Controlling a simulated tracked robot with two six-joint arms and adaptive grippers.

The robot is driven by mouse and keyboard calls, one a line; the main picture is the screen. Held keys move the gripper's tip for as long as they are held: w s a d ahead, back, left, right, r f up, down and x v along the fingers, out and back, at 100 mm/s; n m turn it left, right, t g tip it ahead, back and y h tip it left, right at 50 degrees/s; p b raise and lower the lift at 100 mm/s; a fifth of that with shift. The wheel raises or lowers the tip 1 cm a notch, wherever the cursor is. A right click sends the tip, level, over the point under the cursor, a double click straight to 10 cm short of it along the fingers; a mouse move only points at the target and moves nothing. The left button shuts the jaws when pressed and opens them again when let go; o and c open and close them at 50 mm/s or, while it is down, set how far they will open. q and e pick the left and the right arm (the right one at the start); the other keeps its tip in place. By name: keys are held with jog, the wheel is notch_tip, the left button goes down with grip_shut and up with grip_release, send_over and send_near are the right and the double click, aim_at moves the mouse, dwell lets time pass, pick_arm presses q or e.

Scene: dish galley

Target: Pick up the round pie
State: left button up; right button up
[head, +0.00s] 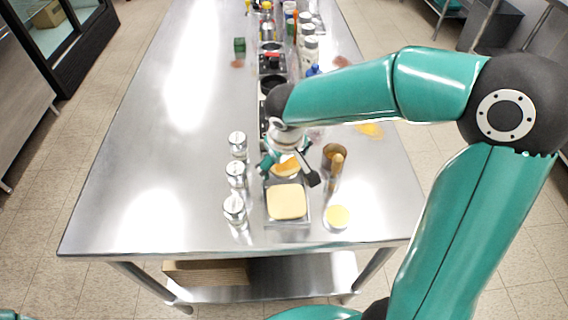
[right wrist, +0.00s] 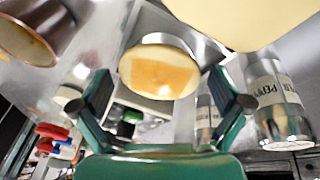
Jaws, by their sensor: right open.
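A round, pale pie with an orange patch on top (right wrist: 160,72) lies between the spread fingers of my right gripper (right wrist: 161,92) in the right wrist view. In the head view the pie (head: 287,169) is partly hidden by my right gripper (head: 289,172), which is low over it from above. The right gripper is open and empty; I cannot tell whether a finger touches the pie. My left gripper is not in view.
A pale square food (head: 286,202) in a metal tray lies just in front. Shakers (head: 235,175) stand left, a copper cup (head: 334,155) and a yellow round piece (head: 337,217) right. Bottles (head: 309,55) line the back. The table's left side (head: 165,150) is mostly clear.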

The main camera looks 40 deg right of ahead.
jog(key=c, duration=1.2)
jog(key=shift+o, duration=0.2)
